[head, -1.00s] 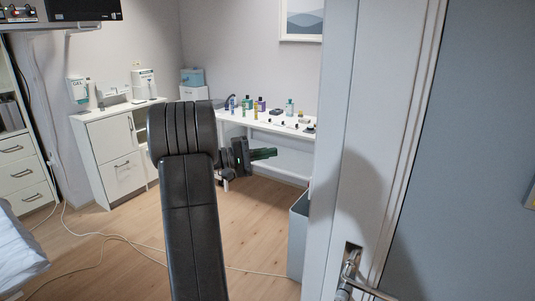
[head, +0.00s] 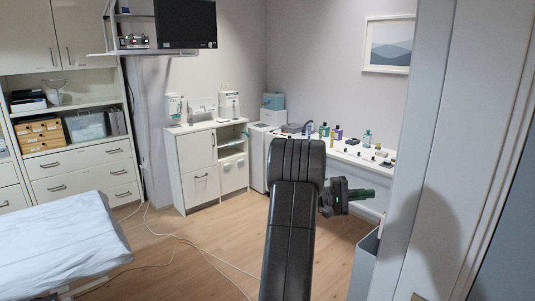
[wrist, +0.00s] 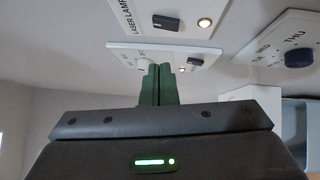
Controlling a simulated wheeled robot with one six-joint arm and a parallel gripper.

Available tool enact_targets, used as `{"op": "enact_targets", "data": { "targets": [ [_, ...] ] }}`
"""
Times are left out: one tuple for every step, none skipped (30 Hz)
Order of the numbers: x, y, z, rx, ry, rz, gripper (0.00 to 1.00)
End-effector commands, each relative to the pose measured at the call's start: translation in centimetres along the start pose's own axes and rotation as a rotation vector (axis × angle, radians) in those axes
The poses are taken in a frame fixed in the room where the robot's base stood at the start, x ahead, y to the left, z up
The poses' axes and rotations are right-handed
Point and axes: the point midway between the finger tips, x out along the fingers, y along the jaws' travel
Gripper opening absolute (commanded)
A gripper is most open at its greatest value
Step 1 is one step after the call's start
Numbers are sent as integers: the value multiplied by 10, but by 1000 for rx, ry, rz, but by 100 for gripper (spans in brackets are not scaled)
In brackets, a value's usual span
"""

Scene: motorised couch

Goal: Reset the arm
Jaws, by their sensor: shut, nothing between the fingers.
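My arm rises dark through the middle of the head view and is folded over at the top. My gripper (head: 368,194) sticks out to the right of it, with dark green fingers pointing right, in front of the white side table. In the wrist view my gripper (wrist: 160,68) shows its two green fingers side by side and shut, with nothing between them. A green light bar glows on its body. Beyond the fingertips are a pale panel (wrist: 150,54) with a small lit lamp, a panel marked LASER LAMP (wrist: 140,18) and a panel with a dark knob (wrist: 285,45).
A white-covered couch (head: 60,240) stands at left. A white side table (head: 370,165) carries several bottles. A white cabinet (head: 200,165) stands behind, below a monitor (head: 185,24). A door frame (head: 425,170) and grey bin (head: 363,262) are close at right. A cable (head: 215,262) crosses the open floor.

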Motion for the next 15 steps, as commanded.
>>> {"op": "enact_targets", "data": {
  "targets": [
    [-12,-5,-1,1,4,0,0],
    [-16,-5,-1,1,3,0,0],
    [-22,-4,-1,1,4,0,0],
    [-26,-4,-1,1,4,0,0],
    [-30,-4,-1,1,3,-1,0],
    [-34,-4,0,1,2,-1,0],
    [-36,-4,0,1,1,-1,0],
    [-39,-3,0,1,1,-1,0],
    [-41,-3,0,0,1,-1,0],
    [-42,-3,0,0,1,-1,0],
    [-43,-3,0,0,1,-1,0],
    [-44,-3,0,0,0,-1,0],
    [-45,-2,0,0,0,-1,0],
    [-45,-2,0,0,0,-1,0],
    [-45,-2,0,0,0,-1,0]
  ]
}}
